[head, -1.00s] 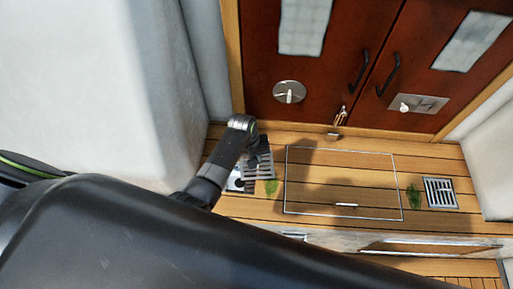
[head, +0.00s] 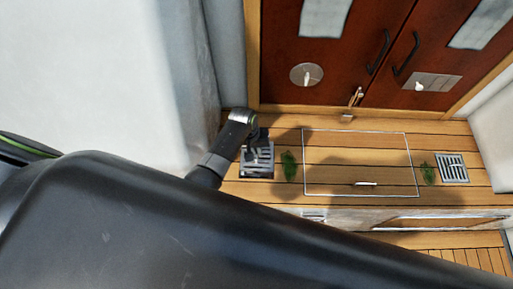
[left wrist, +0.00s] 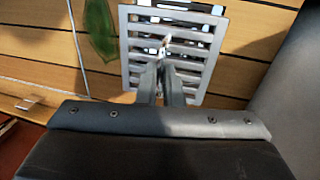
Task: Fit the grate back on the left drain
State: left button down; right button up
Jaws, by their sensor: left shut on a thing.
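The grey slotted grate (head: 261,160) is over the left drain on the teak sole, left of the hatch outline. In the left wrist view the grate (left wrist: 135,55) fills the top middle, and light and dark parts show through its slots. My left gripper (head: 254,137) is shut on the grate; its fingers (left wrist: 166,68) meet at the grate's middle. The left drain lies mostly hidden under the grate, with dark parts at its edge. I cannot tell whether the grate touches the drain or hovers just above it. My right gripper is not in view.
A green leaf (head: 289,165) lies just right of the grate. Another leaf (head: 428,173) lies by the right drain grate (head: 452,168). A flush hatch (head: 345,150) lies between them. Brown doors (head: 290,40) and a white wall (head: 90,70) bound the area.

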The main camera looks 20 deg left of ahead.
pick_arm(q)
jog(key=shift+f+b, duration=1.95)
jog(key=shift+f, duration=0.65)
jog(key=shift+f, duration=0.7)
jog(key=c, duration=1.5)
grip_release()
